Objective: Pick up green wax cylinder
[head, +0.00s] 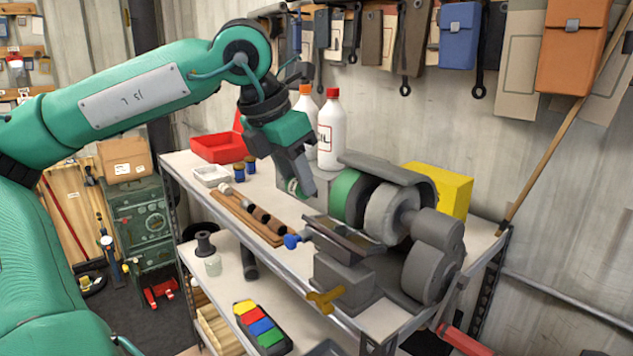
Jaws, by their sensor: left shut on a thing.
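My left gripper (299,187) comes down over the upper bench and is shut on a small cylinder with a green and pale side (292,186), which looks like the green wax cylinder. The fingers hide much of it. I cannot tell whether its lower end touches the grey block behind it. A bench grinder (420,228) with a green-faced wheel (346,193) stands just right of the gripper. My right gripper is not in view.
A wooden rack (240,222) with dark cylinders lies left of the gripper. A red bin (218,148), white tray (210,176), blue jars (239,172) and white bottles (330,135) stand behind. A yellow box (450,185) is behind the grinder. Bench space is tight.

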